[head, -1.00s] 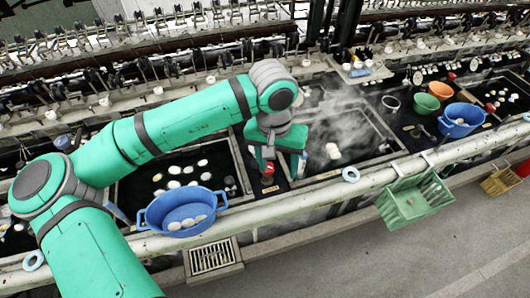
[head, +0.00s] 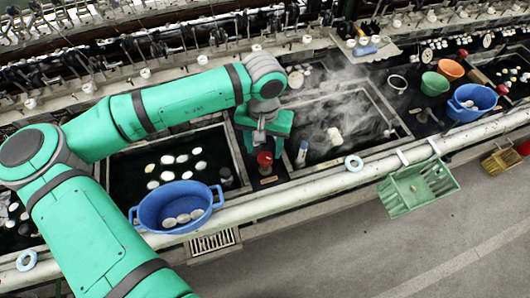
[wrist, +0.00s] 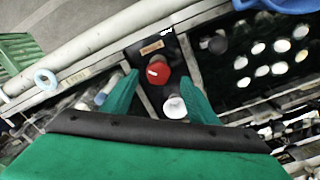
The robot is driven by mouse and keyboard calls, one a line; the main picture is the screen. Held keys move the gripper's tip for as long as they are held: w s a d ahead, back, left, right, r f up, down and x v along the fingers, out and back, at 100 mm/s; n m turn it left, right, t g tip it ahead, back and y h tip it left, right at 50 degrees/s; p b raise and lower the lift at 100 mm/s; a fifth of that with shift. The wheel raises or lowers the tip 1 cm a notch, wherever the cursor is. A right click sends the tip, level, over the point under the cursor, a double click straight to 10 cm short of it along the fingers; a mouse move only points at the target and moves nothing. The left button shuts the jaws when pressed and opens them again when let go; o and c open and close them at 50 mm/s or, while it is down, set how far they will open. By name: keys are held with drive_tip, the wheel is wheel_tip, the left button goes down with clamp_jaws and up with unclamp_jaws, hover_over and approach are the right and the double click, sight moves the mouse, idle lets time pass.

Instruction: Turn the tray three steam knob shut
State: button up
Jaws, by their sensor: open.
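A red knob (head: 265,158) stands on the dark strip between two basins, with a small orange label plate (wrist: 151,47) beside it; I cannot read the label. The knob also shows in the wrist view (wrist: 158,72), near the gap between my fingertips. My gripper (head: 265,138) is open, pointing down above and just behind the knob, and apart from it as far as I can tell. A white round-topped piece (wrist: 174,105) lies nearer the jaws in the wrist view.
A steaming basin (head: 335,140) lies right of the knob, a basin with white cocoons (head: 180,158) left. A white-and-blue bottle (head: 302,152) stands close on the right. A blue tub (head: 178,205) and a green basket (head: 418,188) sit along the front pipe (head: 310,181).

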sight(265, 157)
drive_tip(key=shift+w+d+f, duration=0.15)
drive_tip(key=shift+f, duration=1.85)
drive_tip(key=c, duration=1.1)
drive_tip(key=shift+o, duration=0.2)
drive_tip(key=m, duration=0.4)
drive_tip(key=shift+m, duration=2.2)
